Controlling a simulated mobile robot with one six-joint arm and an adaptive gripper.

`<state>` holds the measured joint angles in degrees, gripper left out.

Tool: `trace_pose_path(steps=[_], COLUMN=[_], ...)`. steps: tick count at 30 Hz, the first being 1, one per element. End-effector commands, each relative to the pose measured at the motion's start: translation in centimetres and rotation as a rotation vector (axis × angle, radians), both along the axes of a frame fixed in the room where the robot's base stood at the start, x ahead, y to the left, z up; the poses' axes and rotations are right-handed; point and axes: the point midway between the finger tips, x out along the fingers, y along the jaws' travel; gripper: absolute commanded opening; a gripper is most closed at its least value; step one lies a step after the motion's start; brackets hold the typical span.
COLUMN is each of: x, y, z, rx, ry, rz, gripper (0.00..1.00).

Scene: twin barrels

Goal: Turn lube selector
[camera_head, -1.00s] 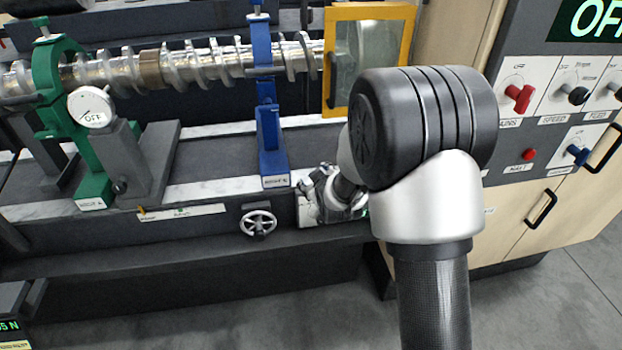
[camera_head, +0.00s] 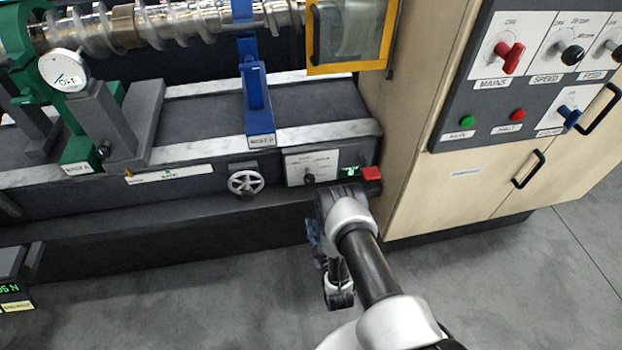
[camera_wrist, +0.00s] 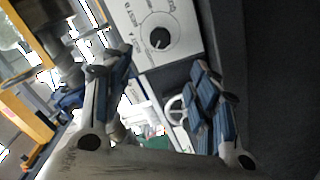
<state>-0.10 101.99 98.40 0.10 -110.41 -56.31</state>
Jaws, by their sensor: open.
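The selector is a black round knob (camera_head: 309,177) on a white panel (camera_head: 325,160) at the front of the machine bed. In the wrist view the knob (camera_wrist: 158,40) is upside down near the top, with a pale pointer mark and small lettering around it, partly readable as "REST". My gripper (camera_head: 324,262) is below and slightly right of the panel in the head view, apart from the knob. In the wrist view my gripper (camera_wrist: 162,80) has its two blue-padded fingers spread wide with nothing between them. The knob lies beyond the fingertips.
A spoked handwheel (camera_head: 246,182) is left of the panel. A red button (camera_head: 372,173) beside a small green display is on its right. A blue rest (camera_head: 257,100) stands above. The wooden control cabinet (camera_head: 440,190) bounds the right side. Open floor lies in front.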

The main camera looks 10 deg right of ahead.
Motion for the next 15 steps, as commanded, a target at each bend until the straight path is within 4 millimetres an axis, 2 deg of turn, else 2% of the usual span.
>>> trace_pose_path(steps=[5, 15], x=[2.2, 9.7], y=[0.0, 0.0], z=[0.0, -0.1], rx=[0.0, 0.001], ry=[-0.006, -0.006], rz=[0.0, 0.0], gripper=[0.54, 0.54])
